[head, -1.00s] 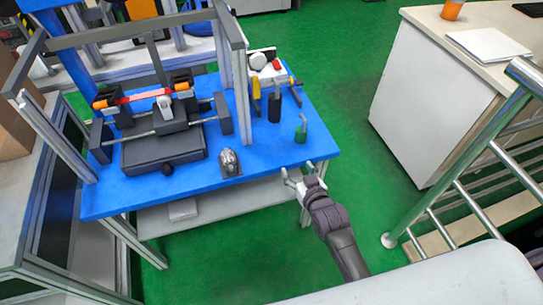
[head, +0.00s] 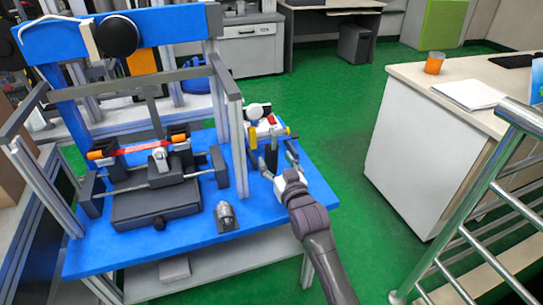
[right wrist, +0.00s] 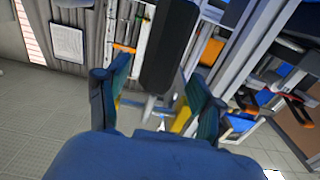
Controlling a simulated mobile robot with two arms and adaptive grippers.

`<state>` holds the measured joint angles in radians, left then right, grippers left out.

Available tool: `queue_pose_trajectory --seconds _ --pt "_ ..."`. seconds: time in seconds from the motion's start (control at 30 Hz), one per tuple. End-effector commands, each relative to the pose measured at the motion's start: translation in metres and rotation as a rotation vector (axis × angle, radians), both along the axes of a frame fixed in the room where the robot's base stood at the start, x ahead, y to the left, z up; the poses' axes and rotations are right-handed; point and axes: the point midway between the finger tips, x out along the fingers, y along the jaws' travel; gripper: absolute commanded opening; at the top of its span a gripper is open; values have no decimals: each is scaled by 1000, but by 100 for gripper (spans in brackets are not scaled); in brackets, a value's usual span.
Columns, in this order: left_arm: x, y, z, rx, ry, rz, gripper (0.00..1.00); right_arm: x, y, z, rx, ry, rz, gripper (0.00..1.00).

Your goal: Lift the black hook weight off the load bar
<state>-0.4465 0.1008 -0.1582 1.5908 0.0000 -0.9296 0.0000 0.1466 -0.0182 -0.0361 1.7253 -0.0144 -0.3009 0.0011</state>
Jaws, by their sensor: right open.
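The black hook weight (head: 271,156) is a dark upright cylinder near the right end of the blue table. It also shows large in the right wrist view (right wrist: 170,45), between the two fingers. My right gripper (head: 279,164) is open, with its fingers reaching around or beside the weight; I cannot tell if they touch it. The gripper also shows in the right wrist view (right wrist: 158,95). Yellow and red parts (head: 285,131) are close behind the weight. I cannot make out the load bar or the weight's hook clearly. My left gripper is not in view.
The blue table (head: 200,250) carries a dark fixture (head: 155,205) with a red bar and a small metal piece (head: 225,215). A grey upright post (head: 236,150) stands left of the weight. A white cabinet (head: 420,160) and metal railing (head: 480,190) are at the right.

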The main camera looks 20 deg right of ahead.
Motion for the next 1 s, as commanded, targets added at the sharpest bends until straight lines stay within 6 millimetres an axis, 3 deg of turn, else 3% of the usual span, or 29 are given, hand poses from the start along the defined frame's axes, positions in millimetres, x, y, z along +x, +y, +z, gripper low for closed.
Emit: queue_pose_trajectory --seconds 0.1,0.3,0.67,1.0 --pt "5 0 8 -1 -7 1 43 20 1 0 0 -1 0 67" --pt "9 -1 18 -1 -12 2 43 38 1 -1 0 1 0 67" --pt "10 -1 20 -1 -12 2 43 41 1 0 0 1 0 65" --pt "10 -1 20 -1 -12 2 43 41 1 0 0 1 0 9"
